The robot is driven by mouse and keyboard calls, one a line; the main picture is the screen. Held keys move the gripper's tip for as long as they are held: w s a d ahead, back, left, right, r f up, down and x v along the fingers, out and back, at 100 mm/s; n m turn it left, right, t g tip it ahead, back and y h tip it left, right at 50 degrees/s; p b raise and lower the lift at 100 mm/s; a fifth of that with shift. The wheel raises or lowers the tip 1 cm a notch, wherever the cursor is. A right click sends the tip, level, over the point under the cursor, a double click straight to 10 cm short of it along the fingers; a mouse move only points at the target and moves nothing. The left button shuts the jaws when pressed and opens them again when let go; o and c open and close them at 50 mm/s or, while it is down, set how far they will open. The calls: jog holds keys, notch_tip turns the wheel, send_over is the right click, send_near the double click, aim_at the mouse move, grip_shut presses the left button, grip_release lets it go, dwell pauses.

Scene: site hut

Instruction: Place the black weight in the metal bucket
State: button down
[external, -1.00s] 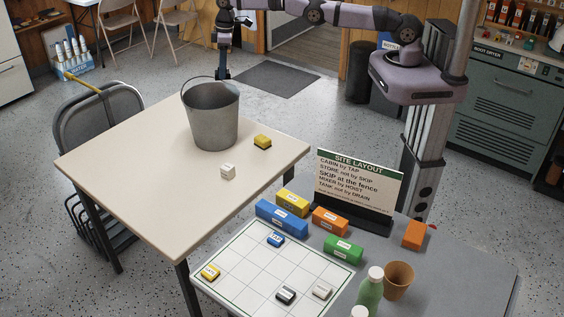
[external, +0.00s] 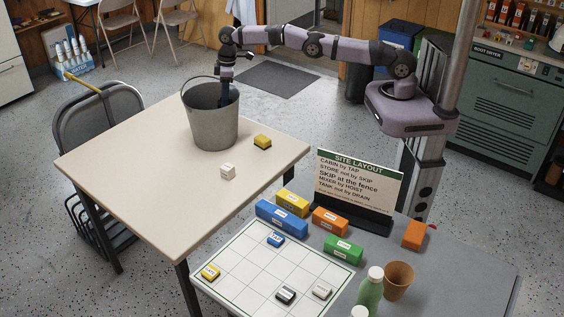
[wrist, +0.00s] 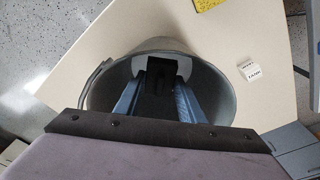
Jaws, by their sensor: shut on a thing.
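The metal bucket (external: 212,125) stands upright on the cream table, its handle raised along the back rim. My gripper (external: 223,98) reaches down from above into the bucket's mouth, and its lower end is hidden by the bucket wall. In the wrist view the bucket (wrist: 218,78) surrounds my gripper's two blue fingers (wrist: 157,98). The fingers are shut on the black weight (wrist: 158,78), a dark block between them inside the bucket's opening. How far the weight is above the bucket's floor cannot be told.
A grey table (external: 450,265) in front holds a grid board, several coloured blocks, a sign, a green bottle and a cup. The cream table's left side is clear.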

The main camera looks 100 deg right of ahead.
jog(key=shift+f+p, duration=0.3)
jog(key=shift+f, duration=2.15)
jog(key=shift+f, duration=0.15)
jog(key=shift+f+b, duration=0.35)
jog(key=shift+b, duration=0.1)
jog(key=shift+f, duration=0.2)
jog(key=c, duration=1.2)
grip_release()
jog(key=shift+r, duration=0.1)
